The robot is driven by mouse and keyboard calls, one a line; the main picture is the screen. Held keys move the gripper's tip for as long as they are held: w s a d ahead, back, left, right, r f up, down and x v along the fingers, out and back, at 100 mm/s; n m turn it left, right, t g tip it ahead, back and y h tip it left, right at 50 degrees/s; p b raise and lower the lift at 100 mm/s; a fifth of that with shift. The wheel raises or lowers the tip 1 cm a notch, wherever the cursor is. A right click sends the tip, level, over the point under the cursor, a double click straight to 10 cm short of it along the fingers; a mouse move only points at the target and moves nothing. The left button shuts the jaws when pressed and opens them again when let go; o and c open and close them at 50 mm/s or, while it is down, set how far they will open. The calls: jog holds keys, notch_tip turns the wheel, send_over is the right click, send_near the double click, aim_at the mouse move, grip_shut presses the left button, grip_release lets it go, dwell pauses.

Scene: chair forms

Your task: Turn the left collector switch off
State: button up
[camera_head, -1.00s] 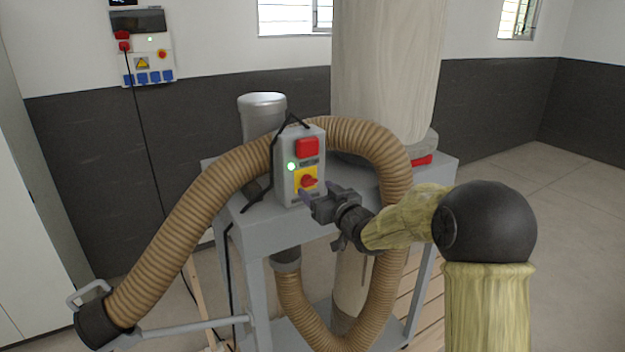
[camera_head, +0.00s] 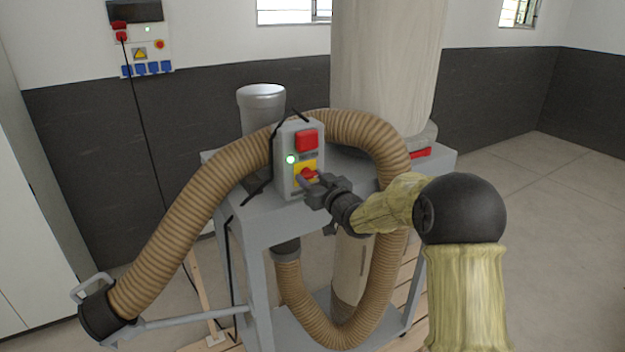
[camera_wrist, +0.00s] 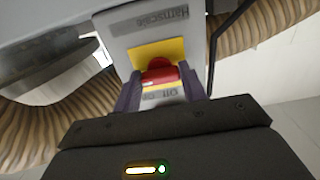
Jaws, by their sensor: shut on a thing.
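The collector switch box (camera_head: 288,170) is a grey housing on the grey collector stand, with a red block on top, a lit green lamp (camera_head: 291,159) and a yellow plate. A red rotary knob (camera_head: 309,174) sits on the yellow plate. My gripper (camera_head: 308,184) is at the knob from the lower right. In the wrist view the red knob (camera_wrist: 160,74) lies between the two fingers, and my gripper (camera_wrist: 160,88) is shut on it. The yellow plate (camera_wrist: 150,52) shows behind the knob. Lettering below it is partly covered by the fingers.
A ribbed brown hose (camera_head: 185,220) loops around the switch box and ends at a black nozzle at lower left. A tall pale filter bag (camera_head: 385,70) stands behind. A wall panel (camera_head: 148,50) with blue sockets hangs at upper left. Open floor (camera_head: 560,220) lies to the right.

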jog(key=shift+f+n+b, duration=0.1)
jog(key=shift+n+b, duration=0.2)
jog(key=shift+b, duration=0.35)
jog(key=n+b, duration=1.3)
jog(key=b, duration=0.2)
jog(key=n+b, duration=0.3)
jog(key=n, duration=0.1)
jog(key=shift+n, duration=0.3)
jog(key=o, duration=1)
